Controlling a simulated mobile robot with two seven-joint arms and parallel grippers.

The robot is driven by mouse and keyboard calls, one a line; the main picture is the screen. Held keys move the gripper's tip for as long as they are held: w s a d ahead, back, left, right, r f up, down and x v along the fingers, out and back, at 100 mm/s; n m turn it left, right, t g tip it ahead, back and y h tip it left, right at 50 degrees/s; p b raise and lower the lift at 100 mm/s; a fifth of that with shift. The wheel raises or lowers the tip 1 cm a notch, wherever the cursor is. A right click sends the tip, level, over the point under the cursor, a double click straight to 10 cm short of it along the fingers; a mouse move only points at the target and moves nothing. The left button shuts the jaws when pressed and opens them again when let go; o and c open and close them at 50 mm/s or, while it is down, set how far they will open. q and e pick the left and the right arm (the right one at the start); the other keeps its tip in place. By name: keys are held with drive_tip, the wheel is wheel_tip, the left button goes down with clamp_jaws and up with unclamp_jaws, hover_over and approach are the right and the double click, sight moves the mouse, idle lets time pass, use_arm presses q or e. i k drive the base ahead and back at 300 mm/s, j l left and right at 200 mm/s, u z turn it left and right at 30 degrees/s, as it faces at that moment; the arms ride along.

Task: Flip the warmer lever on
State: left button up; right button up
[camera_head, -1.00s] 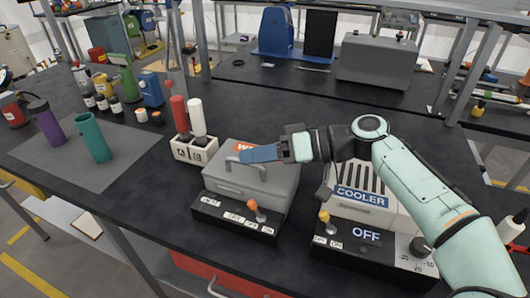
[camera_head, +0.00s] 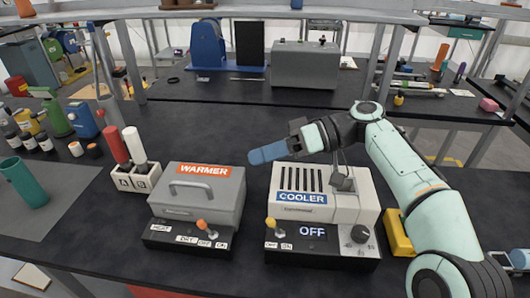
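The warmer (camera_head: 226,188) is a grey box with an orange label and a lid handle, on a black base at lower centre-left. Its lever, with an orange knob (camera_head: 201,224), is on the base front and leans left, toward the OFF label and away from ON. My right gripper (camera_head: 262,155) has blue fingers pointing left. It is above and right of the warmer, behind the cooler, and apart from the lever. I see its fingers side-on as one blue shape, so the gap between them is hidden. My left gripper is not in view.
The white cooler (camera_head: 345,205) stands right of the warmer, with its own yellow-knobbed lever (camera_head: 271,224) and a display reading OFF. A white A/B rack (camera_head: 136,179) holding red and white tubes is to the left. The counter behind the warmer is clear.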

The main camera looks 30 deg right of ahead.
sight(201, 224)
drive_tip(key=k, duration=1.5)
